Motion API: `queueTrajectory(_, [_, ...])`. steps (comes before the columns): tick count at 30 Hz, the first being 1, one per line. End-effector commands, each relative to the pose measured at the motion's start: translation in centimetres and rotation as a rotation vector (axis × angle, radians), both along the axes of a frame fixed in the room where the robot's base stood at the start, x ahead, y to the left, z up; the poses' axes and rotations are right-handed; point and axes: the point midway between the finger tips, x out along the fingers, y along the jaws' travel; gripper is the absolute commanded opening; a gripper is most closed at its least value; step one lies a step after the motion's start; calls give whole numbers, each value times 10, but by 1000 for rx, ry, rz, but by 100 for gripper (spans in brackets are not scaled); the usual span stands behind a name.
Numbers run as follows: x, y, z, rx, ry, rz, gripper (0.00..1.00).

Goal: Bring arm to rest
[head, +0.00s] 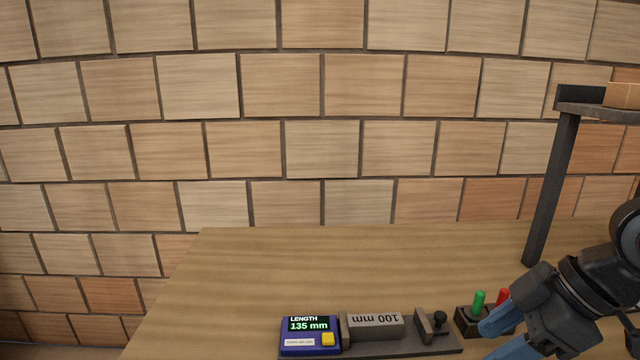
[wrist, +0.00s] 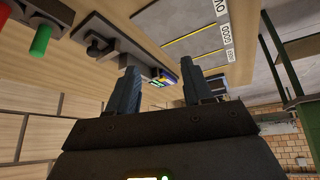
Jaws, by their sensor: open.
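My gripper (head: 503,334) enters from the right in the head view, with its blue fingers pointing left and down over the table's front right. In the wrist view its two fingers (wrist: 163,88) stand apart with nothing between them, so it is open and empty. Behind the fingers in that view are the tabletop and part of a blue length display.
A blue display (head: 311,336) reading 135 mm, a grey 100 mm block (head: 374,326) and a dark clamp fixture stand at the table's front. Green (head: 479,299) and red (head: 503,297) pegs are close to my gripper. A dark post (head: 551,190) holds a shelf at right. The table's left (head: 220,270) is clear.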

Motion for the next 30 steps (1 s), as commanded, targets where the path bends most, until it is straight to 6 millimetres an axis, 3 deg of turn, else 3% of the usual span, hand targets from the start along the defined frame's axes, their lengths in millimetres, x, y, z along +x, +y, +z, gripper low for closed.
queueTrajectory(10, [27, 73, 26, 235, -156, -48, 51])
queueTrajectory(19, [48, 151, 72, 623, -337, -210, 51])
queueTrajectory(24, [49, 171, 88, 829, -402, -357, 51])
queueTrajectory(30, [40, 176, 82, 1015, -438, -564, 51])
